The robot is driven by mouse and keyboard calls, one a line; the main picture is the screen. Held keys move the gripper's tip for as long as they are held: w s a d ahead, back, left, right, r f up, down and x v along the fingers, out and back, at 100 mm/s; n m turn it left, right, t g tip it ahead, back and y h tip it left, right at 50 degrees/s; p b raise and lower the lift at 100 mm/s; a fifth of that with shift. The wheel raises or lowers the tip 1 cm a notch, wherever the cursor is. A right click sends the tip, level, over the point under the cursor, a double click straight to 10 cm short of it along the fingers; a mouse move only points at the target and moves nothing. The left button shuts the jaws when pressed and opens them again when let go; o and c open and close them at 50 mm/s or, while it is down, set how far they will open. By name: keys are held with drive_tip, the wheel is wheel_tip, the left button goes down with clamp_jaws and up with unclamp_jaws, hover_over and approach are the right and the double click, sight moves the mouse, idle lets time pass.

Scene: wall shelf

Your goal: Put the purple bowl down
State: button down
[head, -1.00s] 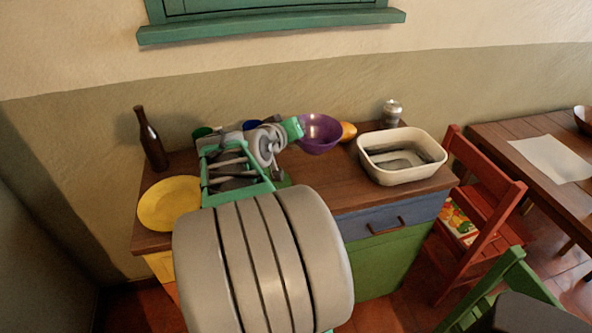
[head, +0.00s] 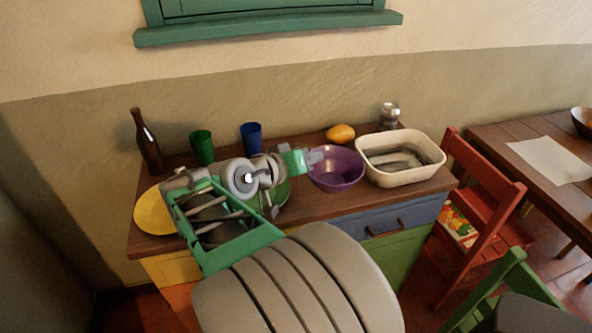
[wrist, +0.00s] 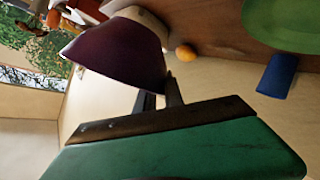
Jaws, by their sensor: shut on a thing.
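The purple bowl (head: 337,170) is upright in the head view, at the front middle of the wooden sideboard, just left of the cream basin. My gripper (head: 312,158) is shut on the bowl's left rim. In the wrist view the bowl (wrist: 120,55) shows dark purple, with my gripper's fingers (wrist: 160,100) at its edge. I cannot tell whether the bowl's base touches the sideboard top.
The cream basin (head: 364,144) stands close on the right. An orange fruit (head: 340,133), a green cup (head: 202,148), a blue cup (head: 251,137) and a bottle (head: 149,145) stand behind. A yellow plate (head: 152,212) lies left, and a green plate (head: 284,197) lies partly under my arm.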

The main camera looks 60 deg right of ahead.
drive_tip(key=w+d+f, duration=0.2)
drive_tip(key=d+f, duration=0.1)
drive_tip(key=d, duration=0.1)
drive_tip(key=w+d+f, duration=0.2)
drive_tip(key=d+f, duration=0.2)
drive_tip(key=w+d+f, duration=0.2)
drive_tip(key=d+f, duration=0.1)
drive_tip(key=d, duration=0.1)
drive_tip(key=shift+w+d+f+p, duration=0.1)
drive_tip(key=shift+w+f+p, duration=0.15)
drive_tip(key=shift+w+p, duration=0.15)
wheel_tip(320, 180, down, 3)
drive_tip(key=shift+r, duration=0.2)
drive_tip(key=c, duration=1.9)
unclamp_jaws()
drive_tip(key=shift+f, duration=0.25)
drive_tip(key=o, duration=0.4)
drive_tip(key=shift+r, duration=0.1)
drive_tip(key=shift+o, duration=0.2)
